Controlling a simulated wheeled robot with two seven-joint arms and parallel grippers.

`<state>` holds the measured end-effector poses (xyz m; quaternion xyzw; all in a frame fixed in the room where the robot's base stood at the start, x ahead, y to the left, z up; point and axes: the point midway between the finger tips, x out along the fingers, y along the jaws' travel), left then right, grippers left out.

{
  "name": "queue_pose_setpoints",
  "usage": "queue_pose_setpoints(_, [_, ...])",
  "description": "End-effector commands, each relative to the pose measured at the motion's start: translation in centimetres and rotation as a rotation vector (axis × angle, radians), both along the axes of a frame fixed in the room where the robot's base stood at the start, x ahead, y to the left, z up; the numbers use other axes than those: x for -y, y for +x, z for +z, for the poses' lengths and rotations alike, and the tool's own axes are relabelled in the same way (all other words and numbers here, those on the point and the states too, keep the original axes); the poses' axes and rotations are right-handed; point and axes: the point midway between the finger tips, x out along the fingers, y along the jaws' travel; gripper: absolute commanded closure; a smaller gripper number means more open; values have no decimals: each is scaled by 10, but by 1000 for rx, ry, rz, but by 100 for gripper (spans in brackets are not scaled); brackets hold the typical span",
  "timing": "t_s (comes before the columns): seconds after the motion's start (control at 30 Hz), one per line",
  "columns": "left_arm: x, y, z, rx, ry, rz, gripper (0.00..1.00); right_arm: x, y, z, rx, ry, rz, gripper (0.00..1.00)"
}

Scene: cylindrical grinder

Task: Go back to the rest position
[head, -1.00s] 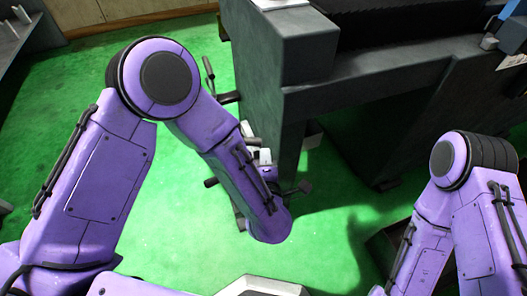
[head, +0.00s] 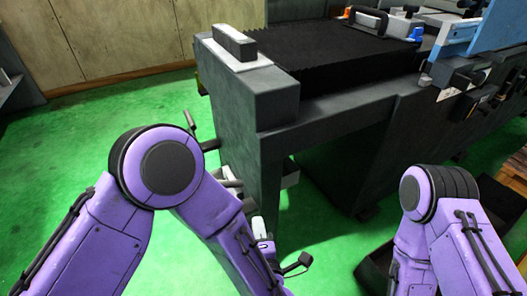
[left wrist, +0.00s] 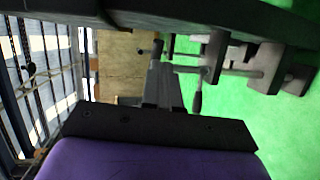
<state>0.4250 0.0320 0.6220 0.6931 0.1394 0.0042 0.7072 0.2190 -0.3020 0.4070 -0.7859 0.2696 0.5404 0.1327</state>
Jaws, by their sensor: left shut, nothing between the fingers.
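My left arm comes in from the left of the head view, with its elbow high and its forearm running down to the lower right beside the machine's near end. My left gripper (left wrist: 164,86) shows in the left wrist view as two grey fingers close together, with nothing seen between them. In the head view it is largely hidden by my forearm. My right arm stands at the lower right of the head view, elbow up. My right gripper is not visible.
The dark grinder (head: 285,110) fills the middle and right. Dark levers (head: 190,122) stick out from its near end, close to my left forearm; a handle (left wrist: 198,92) shows in the left wrist view. A dark bin (head: 374,268) stands by my right arm. Green floor (head: 70,135) is clear at left.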

Motion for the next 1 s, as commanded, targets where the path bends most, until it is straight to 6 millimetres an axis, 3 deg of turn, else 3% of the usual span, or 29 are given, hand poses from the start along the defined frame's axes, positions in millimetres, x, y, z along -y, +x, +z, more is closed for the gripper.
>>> queue_pose_setpoints(0.17, [10,0,-5,-41,74,-72,100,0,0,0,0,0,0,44])
queue_pose_setpoints(0.2, [17,-1,-13,-81,141,-145,100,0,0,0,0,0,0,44])
queue_pose_setpoints(0.27, [9,-2,-35,-169,309,-274,100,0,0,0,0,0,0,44])
queue_pose_setpoints(0.4, [-68,-30,-118,-503,687,-527,100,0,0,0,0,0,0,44])
queue_pose_setpoints(0.5, [-124,-67,-159,-712,815,-637,100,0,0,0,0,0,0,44])
queue_pose_setpoints(0.6, [-170,-106,-184,-885,874,-703,100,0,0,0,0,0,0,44])
queue_pose_setpoints(0.8, [-247,-177,-207,-1151,889,-717,100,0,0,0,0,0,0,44])
queue_pose_setpoints(0.9, [-274,-216,-217,-1264,865,-689,100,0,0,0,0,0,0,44])
queue_pose_setpoints(0.93, [-271,-210,-191,-1250,871,-691,100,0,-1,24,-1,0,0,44])
queue_pose_setpoints(1.0, [-270,-208,-165,-1244,872,-690,100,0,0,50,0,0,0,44])
